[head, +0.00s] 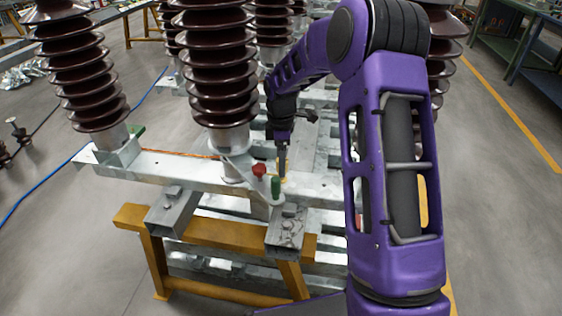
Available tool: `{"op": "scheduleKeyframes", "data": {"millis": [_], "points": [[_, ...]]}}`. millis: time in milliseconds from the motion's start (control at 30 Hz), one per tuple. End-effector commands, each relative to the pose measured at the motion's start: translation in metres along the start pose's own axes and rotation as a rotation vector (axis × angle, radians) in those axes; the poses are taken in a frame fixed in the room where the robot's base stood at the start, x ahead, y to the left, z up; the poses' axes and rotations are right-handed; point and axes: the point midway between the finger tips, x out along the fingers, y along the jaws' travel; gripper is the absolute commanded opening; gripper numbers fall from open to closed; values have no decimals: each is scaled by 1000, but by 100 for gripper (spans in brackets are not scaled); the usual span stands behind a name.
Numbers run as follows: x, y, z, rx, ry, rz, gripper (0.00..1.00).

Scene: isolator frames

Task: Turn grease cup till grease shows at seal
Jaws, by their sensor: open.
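My gripper (283,172) points down at the galvanized steel beam (170,170), just right of the middle insulator's base. Its fingers are thin and dark at this size. A small yellow, brass-like piece (287,165) shows at the fingertips; it may be the grease cup, but I cannot tell for sure. Whether the fingers touch it is not clear. A red knob (259,170) and a green cylinder (276,186) stand on the beam close in front of the fingertips. The seal and any grease are too small or hidden to make out.
Tall brown ribbed insulators (218,70) and (80,75) rise from the beam. A yellow trestle (225,232) carries the frame. My purple arm covers the right middle. A blue cable (45,195) lies on the floor at left. Green benches (535,50) stand far right; floor before them is clear.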

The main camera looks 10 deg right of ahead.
Motion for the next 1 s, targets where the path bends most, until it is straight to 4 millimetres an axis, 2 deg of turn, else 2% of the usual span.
{"op": "scheduleKeyframes", "data": {"millis": [267, 600, 700, 1000], "points": [[1, 0, 0, 0, 0, 0, 75], [1, 0, 0, 0, 0, 0, 14], [1, 0, 0, 0, 0, 0, 0], [0, 0, 0, 28, 0, 0, 0]]}}
